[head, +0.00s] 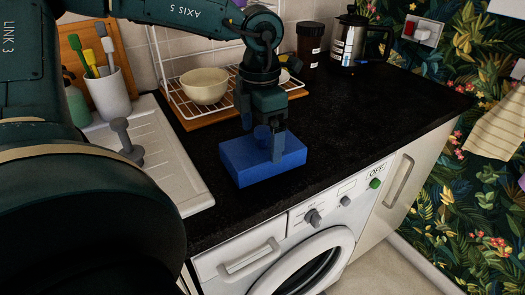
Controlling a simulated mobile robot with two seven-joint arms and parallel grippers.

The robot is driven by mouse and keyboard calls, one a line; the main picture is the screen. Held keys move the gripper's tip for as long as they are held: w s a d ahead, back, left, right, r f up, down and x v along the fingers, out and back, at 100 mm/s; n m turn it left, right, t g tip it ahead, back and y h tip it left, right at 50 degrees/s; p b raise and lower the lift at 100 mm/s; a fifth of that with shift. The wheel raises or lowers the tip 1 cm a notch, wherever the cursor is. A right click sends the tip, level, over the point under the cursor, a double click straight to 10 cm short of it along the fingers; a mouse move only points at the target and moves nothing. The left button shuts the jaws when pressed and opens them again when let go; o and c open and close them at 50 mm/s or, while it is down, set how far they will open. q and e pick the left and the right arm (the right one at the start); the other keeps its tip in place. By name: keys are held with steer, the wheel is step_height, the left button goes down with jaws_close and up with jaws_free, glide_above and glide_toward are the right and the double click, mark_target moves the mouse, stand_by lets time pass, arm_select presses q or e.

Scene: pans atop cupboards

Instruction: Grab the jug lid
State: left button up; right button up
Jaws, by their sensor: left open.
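My left gripper (264,138) is open above the counter, pointing down at a blue block-shaped thing (240,168). I cannot tell whether this blue thing is the jug lid. A steel jug (346,47) with a dark handle and a dark top (352,18) stands upright at the back of the counter, well away from the gripper. My right gripper is not in view.
A dish rack (180,104) with a cream bowl (204,88) is behind the gripper. A dark jar (309,42) stands by the jug. The sink (178,170) is at left, with a utensil cup (107,95). The black counter (370,110) is clear right of the block.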

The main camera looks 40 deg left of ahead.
mark_target(262, 146)
arm_select(q)
steer(key=f, duration=0.4)
steer(key=shift+w+f, duration=0.25)
steer(key=c, duration=0.7)
steer(key=shift+r, duration=0.1)
steer(key=shift+c, duration=0.2)
